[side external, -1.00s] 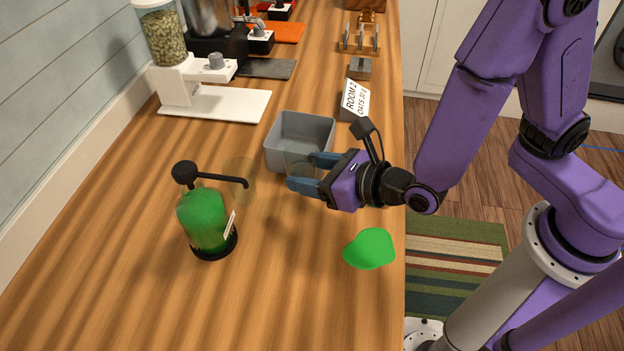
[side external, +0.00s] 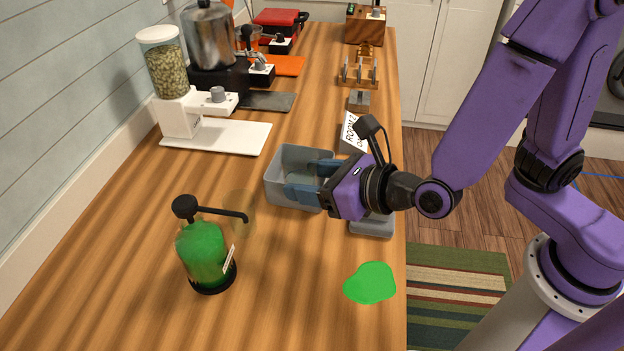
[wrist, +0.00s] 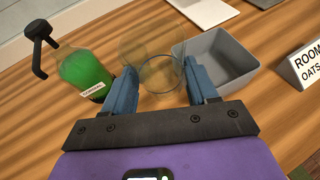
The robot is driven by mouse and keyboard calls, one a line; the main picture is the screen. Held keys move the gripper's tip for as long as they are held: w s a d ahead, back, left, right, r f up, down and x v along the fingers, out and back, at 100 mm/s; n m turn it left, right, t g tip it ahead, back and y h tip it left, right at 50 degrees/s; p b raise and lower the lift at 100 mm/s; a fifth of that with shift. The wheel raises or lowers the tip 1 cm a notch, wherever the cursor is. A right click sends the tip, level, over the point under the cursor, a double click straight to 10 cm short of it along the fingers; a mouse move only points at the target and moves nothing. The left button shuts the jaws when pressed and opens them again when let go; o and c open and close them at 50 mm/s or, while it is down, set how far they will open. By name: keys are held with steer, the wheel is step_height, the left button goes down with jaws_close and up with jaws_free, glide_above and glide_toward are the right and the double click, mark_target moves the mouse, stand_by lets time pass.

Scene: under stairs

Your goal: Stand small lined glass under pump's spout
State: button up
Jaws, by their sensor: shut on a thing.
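The pump (side external: 205,250) is a green bottle with a black base and a thin black spout (side external: 225,213) pointing right. It also shows at the left of the wrist view (wrist: 85,72). My gripper (side external: 308,178) is shut on a small clear glass (wrist: 160,82), held upright between the blue fingers. A ring shows around this glass; finer lines are too faint to tell. In the side view my gripper overlaps the grey bin.
The open grey bin (wrist: 215,52) is right of the held glass in the wrist view. A grey block (side external: 372,223) shows below my gripper. A labelled sign (side external: 352,130) and white board (side external: 216,137) are farther back. A green patch (side external: 370,283) lies near the right edge.

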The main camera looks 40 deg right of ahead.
steer(key=o, duration=0.3)
steer(key=c, duration=0.6)
steer(key=shift+w+d, duration=0.1)
steer(key=w+d+r+m+h, duration=0.1)
steer(key=w+d+m+h, duration=0.1)
steer(key=d, duration=0.7)
steer(key=w+d+r+m+h, duration=0.1)
steer(key=w+d+m+h, duration=0.2)
steer(key=d, duration=0.6)
steer(key=w+d+r+m+h, duration=0.1)
steer(key=w+d+m+h, duration=0.1)
steer(key=d, duration=0.8)
steer(key=shift+w+r+m+h, duration=0.3)
steer(key=shift+w+r+h, duration=0.05)
steer(key=shift+w+h, duration=0.6)
